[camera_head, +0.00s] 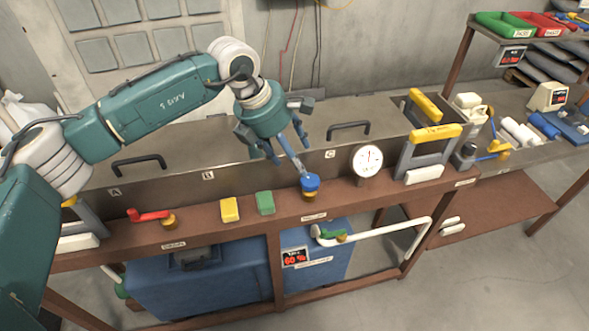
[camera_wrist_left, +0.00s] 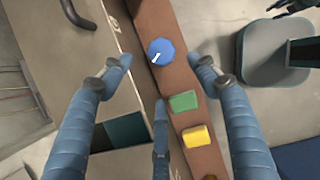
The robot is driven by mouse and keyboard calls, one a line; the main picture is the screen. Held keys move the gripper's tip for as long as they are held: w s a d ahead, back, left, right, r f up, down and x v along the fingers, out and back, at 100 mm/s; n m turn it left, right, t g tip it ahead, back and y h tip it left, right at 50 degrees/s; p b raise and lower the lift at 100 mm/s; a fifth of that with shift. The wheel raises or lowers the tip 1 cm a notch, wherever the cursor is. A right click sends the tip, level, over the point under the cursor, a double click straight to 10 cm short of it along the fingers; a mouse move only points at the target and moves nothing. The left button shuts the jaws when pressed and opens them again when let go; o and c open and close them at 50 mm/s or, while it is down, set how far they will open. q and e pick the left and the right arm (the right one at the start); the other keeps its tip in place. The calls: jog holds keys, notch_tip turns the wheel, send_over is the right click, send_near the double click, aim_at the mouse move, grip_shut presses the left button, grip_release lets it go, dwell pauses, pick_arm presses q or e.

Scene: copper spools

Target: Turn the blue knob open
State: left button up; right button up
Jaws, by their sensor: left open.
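The blue knob (camera_head: 310,183) stands on the brown front ledge of the bench, on a brass-coloured base. In the left wrist view the blue knob (camera_wrist_left: 161,51) is faceted, with a white mark on its top. My left gripper (camera_head: 284,158) comes down from above and behind it, fingers spread and empty. One finger reaches close to the knob in the head view; contact cannot be told. In the left wrist view the knob shows between the two outer fingertips of the gripper (camera_wrist_left: 162,68), toward the top.
A green block (camera_head: 265,203) and a yellow block (camera_head: 229,209) sit left of the knob on the ledge. A red-handled valve (camera_head: 150,215) is farther left. A round white gauge (camera_head: 367,160) stands to the right. A green-handled valve (camera_head: 328,236) on a white pipe is below.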

aim_at(310, 179)
pick_arm(q)
jog(key=d+f+p, duration=0.1)
jog(key=d+f, duration=0.1)
jog(key=shift+d+f, duration=0.25)
jog(key=shift+f, duration=0.1)
jog(key=p+x, duration=0.1)
jog(key=x, duration=0.2)
jog(key=shift+a+f, duration=0.1)
jog(key=shift+a, duration=0.1)
jog(key=x, duration=0.3)
jog(key=shift+w+a+p, duration=0.15)
jog(key=shift+p, duration=0.25)
jog(key=shift+f, duration=0.1)
jog(key=shift+c, duration=0.3)
jog(key=c, duration=1)
jog(key=shift+c, duration=0.2)
pick_arm(e)
jog(key=s+d+r, duration=0.2)
jog(key=shift+s+r, duration=0.3)
jog(key=shift+s, duration=0.1)
